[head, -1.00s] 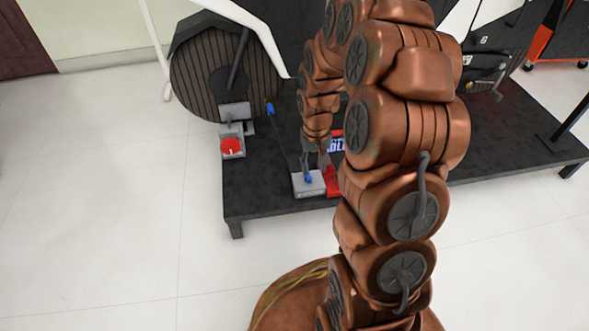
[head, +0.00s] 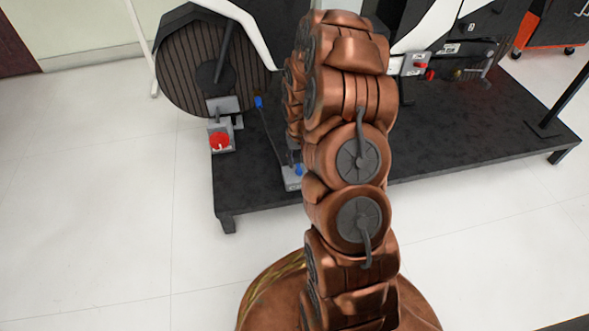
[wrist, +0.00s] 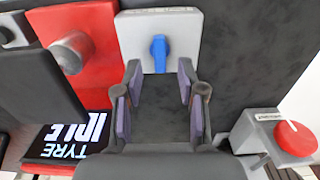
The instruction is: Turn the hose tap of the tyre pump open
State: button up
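The hose tap is a blue lever (wrist: 159,52) on a pale grey box (wrist: 185,28), straight ahead of my gripper in the wrist view. In the head view the blue tap (head: 298,169) shows beside my arm, on the partly hidden grey box (head: 291,183). My gripper (wrist: 160,80) is open and empty, its two fingers spread either side of the tap's line. The fingertips appear short of the tap, with no visible contact. The tyre pump is a red unit (wrist: 98,22) left of the grey box, with a display reading "TYRE IDLE" (wrist: 70,140). My arm hides most of the gripper in the head view.
A red round knob (wrist: 297,137) on a grey box is at the right in the wrist view; it also shows in the head view (head: 220,140). A blue-tipped lever (head: 258,102) rises nearby. The dark platform (head: 445,140) is largely clear at front right.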

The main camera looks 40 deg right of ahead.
aim_at(298, 167)
jog(key=shift+f+b, duration=0.4)
jog(key=shift+f, duration=1.1)
